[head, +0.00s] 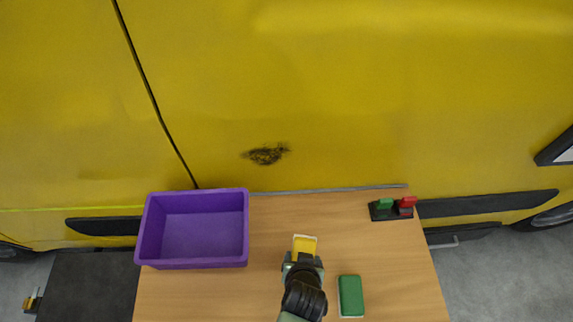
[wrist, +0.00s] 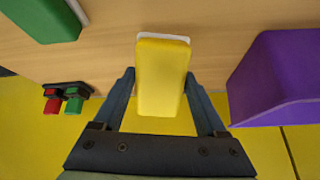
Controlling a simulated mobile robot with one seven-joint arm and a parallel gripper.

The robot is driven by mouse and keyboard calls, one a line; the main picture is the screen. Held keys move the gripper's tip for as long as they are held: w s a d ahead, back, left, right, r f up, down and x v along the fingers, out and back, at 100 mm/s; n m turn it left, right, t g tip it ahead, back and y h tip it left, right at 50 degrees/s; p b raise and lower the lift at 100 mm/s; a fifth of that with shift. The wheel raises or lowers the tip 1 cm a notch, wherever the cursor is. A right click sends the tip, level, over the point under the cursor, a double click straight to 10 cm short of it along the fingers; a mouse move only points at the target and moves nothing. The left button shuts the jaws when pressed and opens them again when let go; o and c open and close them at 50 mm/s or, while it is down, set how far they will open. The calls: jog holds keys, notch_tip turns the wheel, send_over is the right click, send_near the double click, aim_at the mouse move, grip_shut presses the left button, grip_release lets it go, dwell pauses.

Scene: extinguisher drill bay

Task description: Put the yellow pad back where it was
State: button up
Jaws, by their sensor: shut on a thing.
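The yellow pad (head: 304,245) has a white layer along one side and is held between the fingers of my gripper (head: 303,260), over the middle of the wooden table. In the wrist view the yellow pad (wrist: 160,80) stands between the two fingers of my gripper (wrist: 160,95), which are shut on it. I cannot tell whether the pad touches the table or is a little above it.
A purple open bin (head: 192,264), empty, stands on the table (head: 330,225) at left. A green pad (head: 351,296) lies at right. A black base with green and red blocks (head: 393,213) sits at the back right. A yellow vehicle (head: 340,90) with a dark smudge stands behind.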

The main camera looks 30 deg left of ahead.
jog(key=s+r+n+g+h+p, duration=0.3)
jog(key=s+r+g, duration=0.25)
jog(key=s, duration=0.25)
jog(key=shift+d+f+p, duration=0.2)
jog(key=shift+f+p, duration=0.2)
jog(key=shift+f, duration=4.6)
jog(key=shift+s, duration=0.1)
jog(key=shift+f, duration=0.2)
jog(key=o, duration=1.1)
jog(key=shift+r, duration=0.1)
notch_tip(320, 180, up, 12)
jog(key=shift+r, duration=0.1)
